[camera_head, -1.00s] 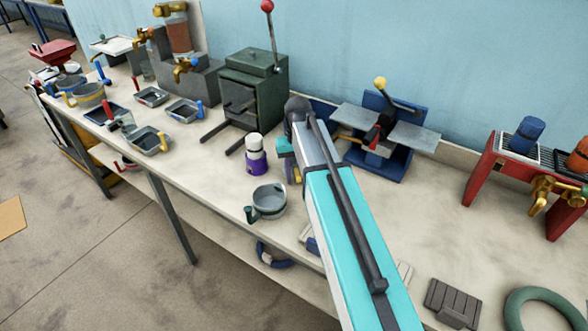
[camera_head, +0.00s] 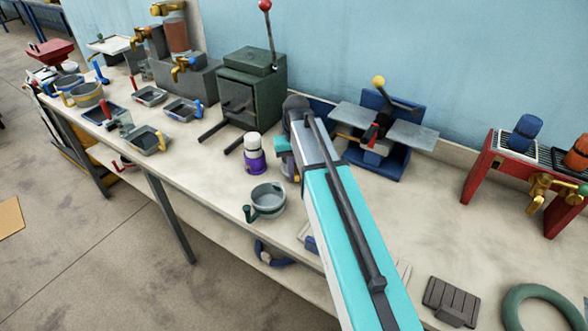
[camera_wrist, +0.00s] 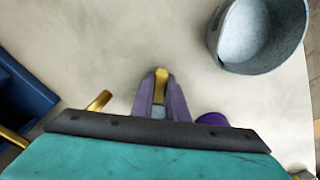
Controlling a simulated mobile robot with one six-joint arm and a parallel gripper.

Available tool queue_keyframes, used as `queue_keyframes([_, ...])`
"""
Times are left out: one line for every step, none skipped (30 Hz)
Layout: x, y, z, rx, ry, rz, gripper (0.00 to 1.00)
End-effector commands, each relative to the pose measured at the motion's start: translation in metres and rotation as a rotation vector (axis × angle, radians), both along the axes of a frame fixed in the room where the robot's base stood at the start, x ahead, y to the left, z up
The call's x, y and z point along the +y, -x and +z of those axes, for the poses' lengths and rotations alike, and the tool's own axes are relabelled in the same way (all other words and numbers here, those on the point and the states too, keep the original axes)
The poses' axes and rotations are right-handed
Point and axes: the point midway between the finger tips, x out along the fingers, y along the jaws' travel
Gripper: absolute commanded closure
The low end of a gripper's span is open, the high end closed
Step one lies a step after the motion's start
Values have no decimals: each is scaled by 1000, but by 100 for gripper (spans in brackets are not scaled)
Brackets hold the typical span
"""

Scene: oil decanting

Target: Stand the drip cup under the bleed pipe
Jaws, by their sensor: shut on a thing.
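My gripper (camera_wrist: 161,105) has purple fingers shut on a thin yellow piece (camera_wrist: 161,78), with a pale grey part lower between them. The rest of the held thing is hidden. In the head view my arm hides most of the gripper, above the bench behind the grey cup. A round grey cup (camera_head: 268,199) with a dark green handle stands upright on the bench; it shows at the top right of the wrist view (camera_wrist: 245,60), apart from my fingers. I cannot tell which cup is the drip cup. Brass taps (camera_head: 183,66) sit on the grey unit at the back left; no bleed pipe is clearly identifiable.
A purple bottle with a white cap (camera_head: 255,162) stands close to my gripper. A green lever press (camera_head: 252,90) and a blue clamp device (camera_head: 378,140) stand behind. Shallow trays (camera_head: 150,140) lie at left. A red rack (camera_head: 480,165) stands right.

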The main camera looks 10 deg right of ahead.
Motion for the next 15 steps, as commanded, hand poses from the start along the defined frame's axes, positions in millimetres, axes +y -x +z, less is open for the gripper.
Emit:
queue_keyframes([0,0,1,0,0,0,100])
queue_keyframes([0,0,1,0,0,0,100])
queue_keyframes([0,0,2,0,0,0,100])
queue_keyframes([0,0,2,0,0,0,100])
queue_keyframes([0,0,3,-1,0,0,100])
queue_keyframes([0,0,5,-1,0,0,100])
queue_keyframes([0,-1,7,-1,0,0,100])
queue_keyframes([0,-1,9,-2,0,0,100])
queue_keyframes([0,-1,12,-2,0,0,100])
queue_keyframes([0,-1,14,-2,0,0,100])
queue_keyframes([0,-1,17,-2,0,0,100])
queue_keyframes([0,-1,21,-2,0,0,100])
queue_keyframes([0,-1,24,-2,0,0,100])
queue_keyframes([0,-1,27,-3,0,0,100])
queue_keyframes([0,-1,32,-3,0,0,100])
